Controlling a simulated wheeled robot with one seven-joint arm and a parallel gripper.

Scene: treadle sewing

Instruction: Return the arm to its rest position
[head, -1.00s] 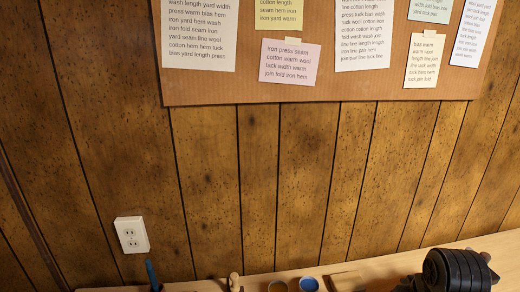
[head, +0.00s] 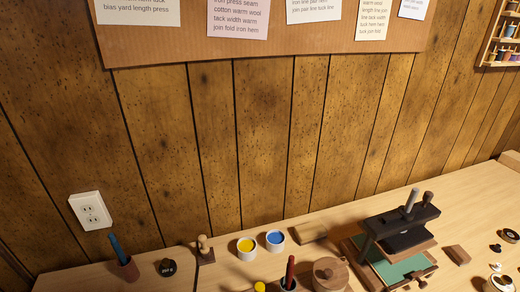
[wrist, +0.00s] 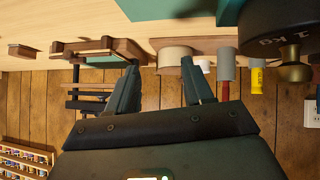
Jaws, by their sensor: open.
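My gripper (wrist: 158,66) shows only in the wrist view, which is upside down. Its two dark fingers are apart with nothing between them. The fingers appear over the bench, with the wood-panelled wall behind. Contact with anything cannot be made out. The arm and gripper do not show in the head view now.
A dark press (head: 401,232) with a green bed stands on the bench. A 1 KG weight (wrist: 285,28) looms close in the wrist view.

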